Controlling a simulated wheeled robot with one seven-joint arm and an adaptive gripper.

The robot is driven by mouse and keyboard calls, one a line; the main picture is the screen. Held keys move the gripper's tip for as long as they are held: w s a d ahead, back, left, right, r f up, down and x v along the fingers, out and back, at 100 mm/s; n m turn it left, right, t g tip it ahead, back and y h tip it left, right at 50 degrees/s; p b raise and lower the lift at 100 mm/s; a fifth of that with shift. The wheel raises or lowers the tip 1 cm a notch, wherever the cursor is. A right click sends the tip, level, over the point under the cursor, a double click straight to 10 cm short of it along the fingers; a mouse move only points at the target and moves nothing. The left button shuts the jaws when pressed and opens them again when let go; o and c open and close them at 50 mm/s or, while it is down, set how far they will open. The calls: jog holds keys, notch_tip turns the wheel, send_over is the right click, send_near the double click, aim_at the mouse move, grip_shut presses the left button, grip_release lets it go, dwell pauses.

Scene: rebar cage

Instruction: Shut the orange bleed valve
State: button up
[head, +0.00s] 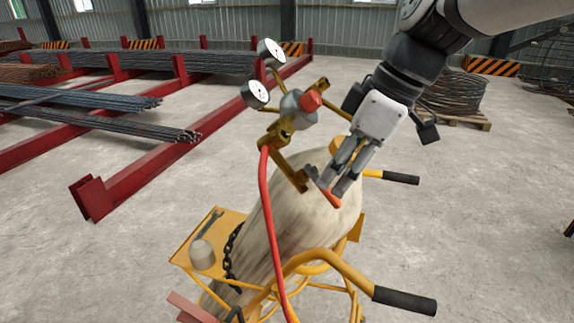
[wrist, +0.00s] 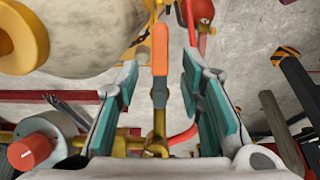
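The orange bleed valve shows as an orange lever handle (head: 332,200) by the brass fitting on the gas cylinder (head: 312,215). In the wrist view the orange lever (wrist: 160,48) runs up and down the picture, its lower end on a grey and brass stem. My gripper (head: 337,183) is over the lever, pointing down. In the wrist view its two fingers (wrist: 160,80) are apart, one on each side of the lever's line, with visible gaps. Nothing is held. In the head view the fingers hide part of the lever.
A brass regulator with a red knob (head: 311,101) and two gauges (head: 256,93) stands left of my gripper. A red hose (head: 266,215) hangs from it. The yellow cart (head: 330,262) has black-gripped handles (head: 405,300).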

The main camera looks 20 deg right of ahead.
jog(key=shift+x, duration=2.3)
grip_shut()
